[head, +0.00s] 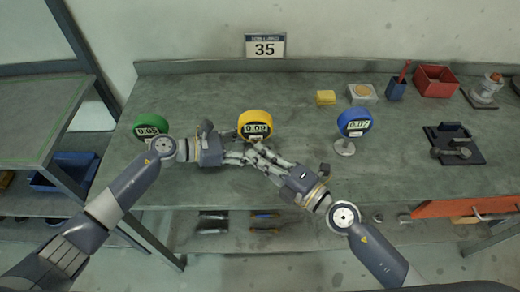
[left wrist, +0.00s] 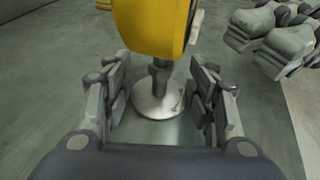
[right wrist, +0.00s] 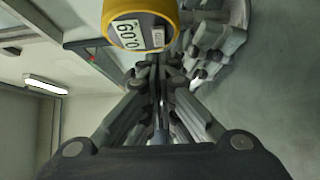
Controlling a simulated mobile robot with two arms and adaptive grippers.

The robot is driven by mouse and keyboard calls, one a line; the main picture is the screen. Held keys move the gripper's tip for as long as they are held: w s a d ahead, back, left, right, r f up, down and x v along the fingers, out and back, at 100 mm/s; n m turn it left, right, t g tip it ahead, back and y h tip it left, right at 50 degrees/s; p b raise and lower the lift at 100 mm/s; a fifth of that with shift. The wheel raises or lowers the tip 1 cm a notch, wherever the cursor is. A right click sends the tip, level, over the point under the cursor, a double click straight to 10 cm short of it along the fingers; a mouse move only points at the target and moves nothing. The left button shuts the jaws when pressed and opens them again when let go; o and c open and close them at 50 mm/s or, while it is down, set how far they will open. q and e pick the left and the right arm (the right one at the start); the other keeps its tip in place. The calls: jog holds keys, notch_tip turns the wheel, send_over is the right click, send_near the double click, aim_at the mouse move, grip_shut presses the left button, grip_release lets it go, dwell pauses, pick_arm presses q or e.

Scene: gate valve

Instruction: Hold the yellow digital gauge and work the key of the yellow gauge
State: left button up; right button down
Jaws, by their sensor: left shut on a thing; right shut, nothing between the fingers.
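The yellow digital gauge (head: 256,117) stands upright on the bench, its display reading 0.09. My left gripper (head: 238,157) reaches it from the left. In the left wrist view the fingers (left wrist: 160,95) lie on both sides of the stem of the yellow gauge (left wrist: 152,22), above its round metal foot (left wrist: 158,108). My right gripper (head: 255,147) comes from the lower right with its fingers shut and empty, just in front of the gauge's lower face. In the right wrist view the shut fingertips (right wrist: 156,65) are just below a pale key (right wrist: 158,37); I cannot tell whether they touch it.
A green gauge (head: 150,126) stands to the left and a blue gauge (head: 354,122) to the right. Bench between the yellow and blue gauges is clear.

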jog(key=shift+w, duration=0.7)
jog(key=shift+w, duration=0.1)
